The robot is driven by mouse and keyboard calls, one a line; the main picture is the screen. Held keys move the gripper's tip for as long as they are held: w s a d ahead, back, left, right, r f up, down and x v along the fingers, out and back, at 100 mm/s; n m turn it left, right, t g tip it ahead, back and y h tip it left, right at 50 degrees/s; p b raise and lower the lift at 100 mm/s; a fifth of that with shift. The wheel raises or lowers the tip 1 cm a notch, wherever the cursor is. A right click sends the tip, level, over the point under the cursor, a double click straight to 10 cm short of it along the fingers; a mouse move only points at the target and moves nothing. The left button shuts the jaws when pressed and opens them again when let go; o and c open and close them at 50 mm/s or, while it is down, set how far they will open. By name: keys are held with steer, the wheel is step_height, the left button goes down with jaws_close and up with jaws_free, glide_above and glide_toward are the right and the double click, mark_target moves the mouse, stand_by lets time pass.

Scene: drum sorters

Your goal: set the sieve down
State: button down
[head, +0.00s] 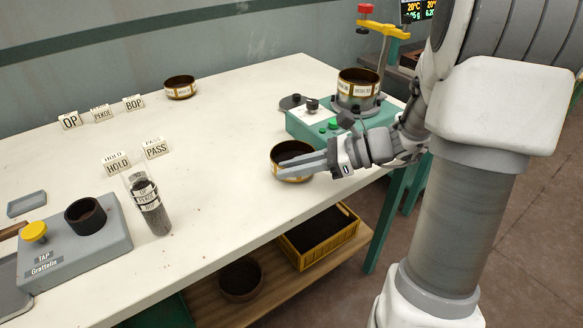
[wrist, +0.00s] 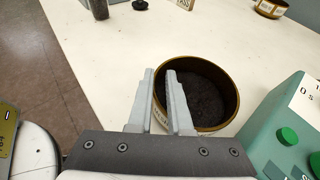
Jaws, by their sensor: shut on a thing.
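The sieve (head: 281,151) is a round brass-rimmed pan with dark grains inside, near the right front edge of the white table. My gripper (head: 290,166) is shut on the near side of its rim. In the wrist view, the two fingers (wrist: 161,85) straddle the wall of the sieve (wrist: 231,105), which looks level. I cannot tell whether its base touches the table or hangs just above it.
A green machine (head: 322,130) carrying a labelled sieve stack (head: 358,90) stands close on the right. Another small sieve (head: 180,92) is at the back. Label cards, a glass jar (head: 152,213) and a tap device (head: 75,250) are left. The table's middle (head: 220,150) is clear.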

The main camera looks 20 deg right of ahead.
steer(key=c, duration=0.8)
jaws_free()
steer(key=shift+f, duration=0.1)
steer(key=shift+c, duration=0.2)
steer(key=shift+r, duration=0.2)
steer(key=p+v, duration=0.3)
steer(key=v, duration=0.9)
steer(key=shift+a, duration=0.1)
